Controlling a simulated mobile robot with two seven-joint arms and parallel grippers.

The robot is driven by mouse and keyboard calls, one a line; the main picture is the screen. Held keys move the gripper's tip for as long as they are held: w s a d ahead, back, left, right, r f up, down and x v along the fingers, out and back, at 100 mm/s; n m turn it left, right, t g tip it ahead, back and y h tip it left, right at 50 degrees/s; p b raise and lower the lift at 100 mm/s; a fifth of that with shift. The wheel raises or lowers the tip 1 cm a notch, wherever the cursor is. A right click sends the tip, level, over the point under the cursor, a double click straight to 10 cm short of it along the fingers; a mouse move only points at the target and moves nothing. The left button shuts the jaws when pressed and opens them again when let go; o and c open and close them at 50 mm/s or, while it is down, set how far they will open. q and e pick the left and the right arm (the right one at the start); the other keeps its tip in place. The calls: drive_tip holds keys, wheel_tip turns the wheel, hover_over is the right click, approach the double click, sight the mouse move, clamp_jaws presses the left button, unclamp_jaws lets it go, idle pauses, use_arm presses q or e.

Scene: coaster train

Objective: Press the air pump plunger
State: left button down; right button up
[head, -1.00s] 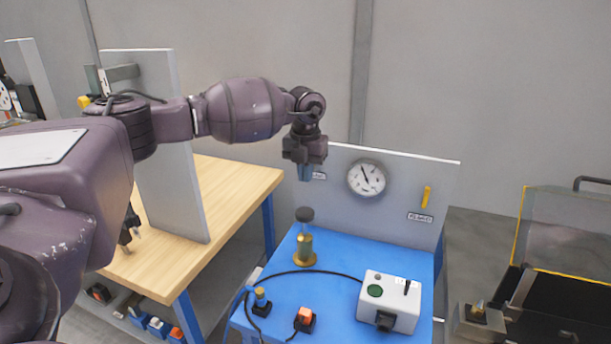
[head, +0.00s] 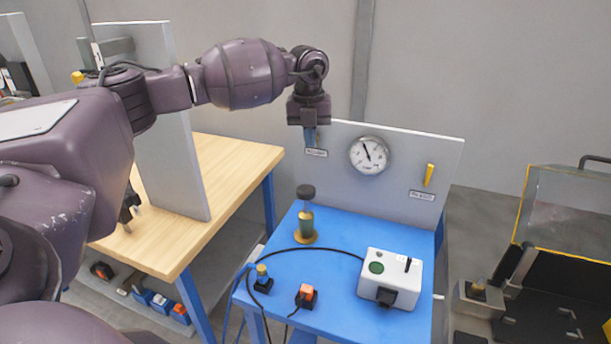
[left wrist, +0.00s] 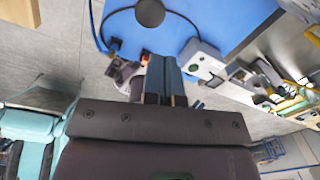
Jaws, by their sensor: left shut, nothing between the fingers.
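The air pump is a brass cylinder (head: 306,224) on a round base, upright on the blue table (head: 335,262). Its dark round plunger knob (head: 305,191) stands raised above the body. In the left wrist view the knob (left wrist: 150,12) is at the top edge and hides the pump body. My left gripper (head: 310,143) points down above the knob, with a clear gap between them in the head view. Its fingers (left wrist: 164,72) are shut and empty in the left wrist view. My right gripper is not in view.
A backboard with a round gauge (head: 369,155) and a yellow handle (head: 429,175) stands behind the pump. A white box with a green button (head: 376,268), an orange switch (head: 306,293) and a black cable are in front. A wooden bench (head: 235,160) is at left.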

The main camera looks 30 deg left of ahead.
sight(307, 187)
use_arm(q)
drive_tip(key=n, duration=0.4)
drive_tip(key=r+n, duration=0.1)
drive_tip(key=n, duration=0.4)
drive_tip(key=r+n, duration=0.1)
drive_tip(key=n, duration=0.4)
drive_tip(key=shift+s+a+r+g, duration=0.1)
drive_tip(key=shift+s+a+g, duration=0.15)
drive_tip(key=shift+s+g, duration=0.05)
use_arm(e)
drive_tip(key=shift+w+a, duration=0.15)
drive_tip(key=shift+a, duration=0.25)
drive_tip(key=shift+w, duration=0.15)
use_arm(q)
wheel_tip(307, 187, down, 14)
drive_tip(key=shift+r+p, duration=0.1)
drive_tip(key=shift+p, duration=1.05)
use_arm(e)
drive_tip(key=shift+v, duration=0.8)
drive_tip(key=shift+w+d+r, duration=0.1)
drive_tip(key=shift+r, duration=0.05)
